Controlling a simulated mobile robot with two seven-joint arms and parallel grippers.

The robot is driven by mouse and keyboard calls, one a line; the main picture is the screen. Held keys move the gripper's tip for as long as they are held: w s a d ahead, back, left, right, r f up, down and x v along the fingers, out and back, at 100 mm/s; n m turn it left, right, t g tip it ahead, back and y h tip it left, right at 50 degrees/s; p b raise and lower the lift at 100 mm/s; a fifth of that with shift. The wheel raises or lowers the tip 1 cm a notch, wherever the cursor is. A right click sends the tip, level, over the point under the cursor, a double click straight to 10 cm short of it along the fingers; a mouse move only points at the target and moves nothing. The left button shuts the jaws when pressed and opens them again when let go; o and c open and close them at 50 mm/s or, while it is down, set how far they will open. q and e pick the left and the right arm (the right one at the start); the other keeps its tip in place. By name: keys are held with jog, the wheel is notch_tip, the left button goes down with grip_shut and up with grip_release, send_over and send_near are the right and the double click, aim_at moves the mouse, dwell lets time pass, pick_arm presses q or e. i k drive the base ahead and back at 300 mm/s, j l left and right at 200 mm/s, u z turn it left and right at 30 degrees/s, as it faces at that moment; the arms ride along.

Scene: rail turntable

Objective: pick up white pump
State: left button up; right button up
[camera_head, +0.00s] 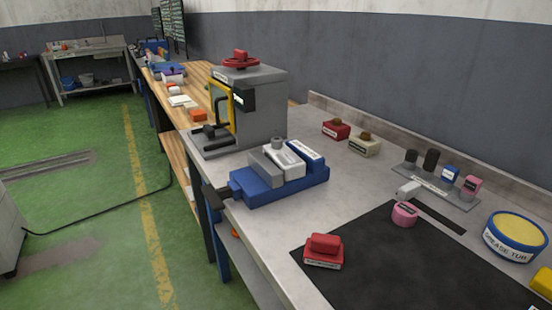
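I cannot tell for sure which thing is the white pump, since the small labels are unreadable. A white, block-like part (285,153) with a dark label sits between the jaws of the blue vise (268,192) on the bench. A cream block with a brown knob (365,146) stands near the bench's back edge, right of a similar red one (336,129). A small white piece (409,189) lies at the left end of a grey rack (439,189). Neither of my grippers is in view.
A grey press with a red handwheel (252,100) stands behind the vise. A black mat (410,270) lies in front, with a red block (323,251) on its left corner. A pink cylinder (404,214) and a blue-and-yellow grease tub (514,238) are at right.

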aim_at(292, 167)
jog(key=i+j, duration=0.1)
jog(key=j, duration=0.35)
jog(key=i+j, duration=0.1)
jog(key=j, duration=0.35)
jog(key=i+j, duration=0.1)
jog(key=j, duration=0.35)
jog(key=i+j, duration=0.1)
jog(key=j, duration=0.35)
jog(key=j+z, duration=0.1)
jog(key=z, duration=1.75)
